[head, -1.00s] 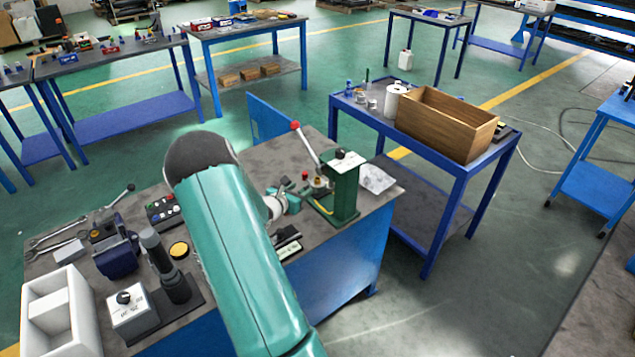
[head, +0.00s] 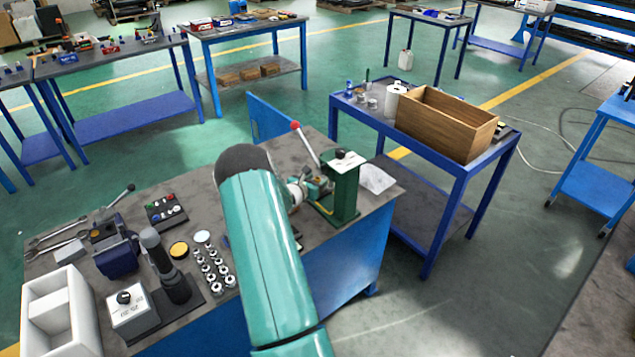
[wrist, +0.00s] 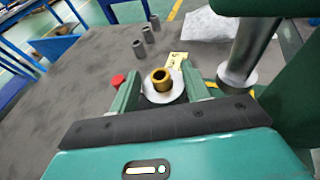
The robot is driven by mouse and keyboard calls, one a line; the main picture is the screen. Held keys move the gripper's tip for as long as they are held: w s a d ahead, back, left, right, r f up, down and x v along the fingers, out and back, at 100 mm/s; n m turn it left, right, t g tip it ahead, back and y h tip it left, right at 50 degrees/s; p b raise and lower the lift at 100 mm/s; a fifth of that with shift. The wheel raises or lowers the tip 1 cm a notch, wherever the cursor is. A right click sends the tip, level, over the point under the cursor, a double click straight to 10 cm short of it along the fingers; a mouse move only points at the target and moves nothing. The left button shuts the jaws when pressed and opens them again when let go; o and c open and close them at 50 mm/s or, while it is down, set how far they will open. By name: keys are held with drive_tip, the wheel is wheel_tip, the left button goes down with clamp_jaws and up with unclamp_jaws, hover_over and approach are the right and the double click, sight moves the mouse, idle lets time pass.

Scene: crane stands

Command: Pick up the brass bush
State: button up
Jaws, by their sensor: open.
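The brass bush (wrist: 161,79) is a short gold-coloured ring standing upright on a pale round seat (wrist: 150,95) in the wrist view. My gripper (wrist: 159,76) is open, with one green finger on each side of the bush and visible gaps between them. In the head view my gripper (head: 318,186) is at the base of the green press (head: 345,190). The bush cannot be made out there.
The press's steel ram (wrist: 247,50) hangs close to the right of my gripper. A red knob (wrist: 117,80) is just left of the fingers. A wooden box (head: 450,120) is on the cart at right.

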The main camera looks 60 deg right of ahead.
drive_tip(key=shift+c, duration=0.2)
clamp_jaws()
drive_tip(key=shift+r, duration=0.1)
